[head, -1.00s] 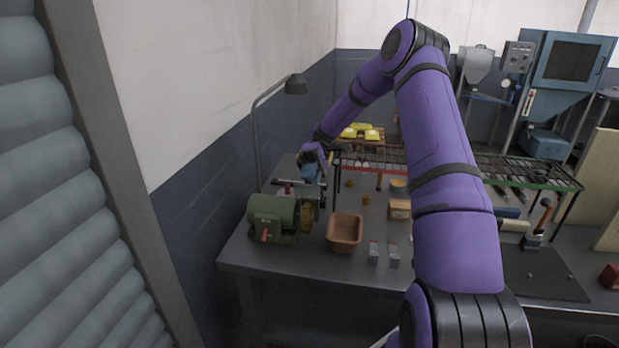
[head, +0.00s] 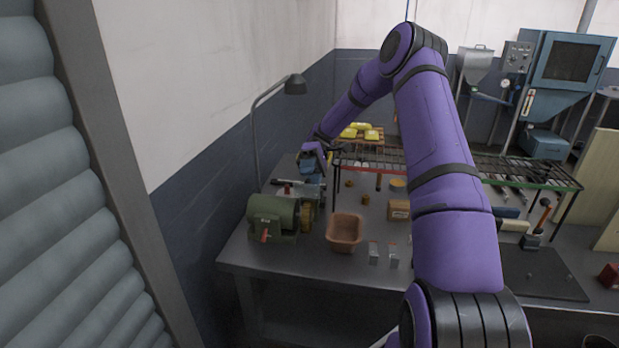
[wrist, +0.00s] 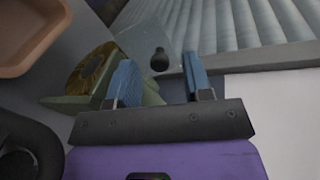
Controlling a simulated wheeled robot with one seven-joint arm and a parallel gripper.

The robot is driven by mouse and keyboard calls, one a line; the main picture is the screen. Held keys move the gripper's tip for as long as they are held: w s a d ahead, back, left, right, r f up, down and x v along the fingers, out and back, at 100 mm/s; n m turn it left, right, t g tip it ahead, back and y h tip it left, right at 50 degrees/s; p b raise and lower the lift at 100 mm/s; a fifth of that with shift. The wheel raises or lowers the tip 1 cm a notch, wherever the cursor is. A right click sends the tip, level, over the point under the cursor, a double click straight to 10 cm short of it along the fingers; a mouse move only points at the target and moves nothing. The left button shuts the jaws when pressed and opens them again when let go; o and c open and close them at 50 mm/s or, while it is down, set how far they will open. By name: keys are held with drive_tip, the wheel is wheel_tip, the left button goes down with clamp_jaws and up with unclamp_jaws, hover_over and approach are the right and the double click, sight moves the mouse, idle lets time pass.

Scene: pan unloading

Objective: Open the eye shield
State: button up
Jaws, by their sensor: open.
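The bench machine (head: 273,214) is a green motor with a brass-coloured wheel (head: 306,217) at its right. In the wrist view the wheel (wrist: 90,68) shows beside my left finger. A pale, see-through panel, which looks like the eye shield (wrist: 143,35), lies beyond my fingers. A dark round knob (wrist: 160,60) shows between the fingertips in the picture. My gripper (wrist: 158,62) has its two blue fingers wide apart, with nothing clamped between them. In the head view my gripper (head: 311,172) is just behind and above the machine. Whether a finger touches the shield cannot be told.
A terracotta-coloured tray (head: 345,231) stands right of the machine, and a lamp (head: 295,84) rises behind it. A wire rack (head: 380,158) is close on the right. The wall is close on the left. Small blocks (head: 374,252) stand near the bench's front.

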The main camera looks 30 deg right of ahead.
drive_tip(key=v, duration=0.7)
idle(0.5)
drive_tip(key=s+a+r+m+t+h, duration=0.2)
drive_tip(key=s+a+r+t+h, duration=0.15)
drive_tip(key=s+a+r, duration=0.45)
drive_tip(key=s+a+r+m+t+h, duration=0.15)
drive_tip(key=s+a+r+h, duration=0.3)
drive_tip(key=r, duration=0.45)
drive_tip(key=s+a+r+m+t+h, duration=0.1)
drive_tip(key=s+t, duration=0.4)
drive_tip(key=s, duration=0.6)
drive_tip(key=s+a+r+m+t+h, duration=0.1)
drive_tip(key=s+a+r+t, duration=0.1)
drive_tip(key=s+t, duration=0.4)
drive_tip(key=shift+s+a+r+h, duration=0.3)
drive_tip(key=shift+s+a, duration=0.3)
drive_tip(key=shift+s, duration=2.25)
drive_tip(key=shift+a+m, duration=0.1)
drive_tip(key=shift+m, duration=0.15)
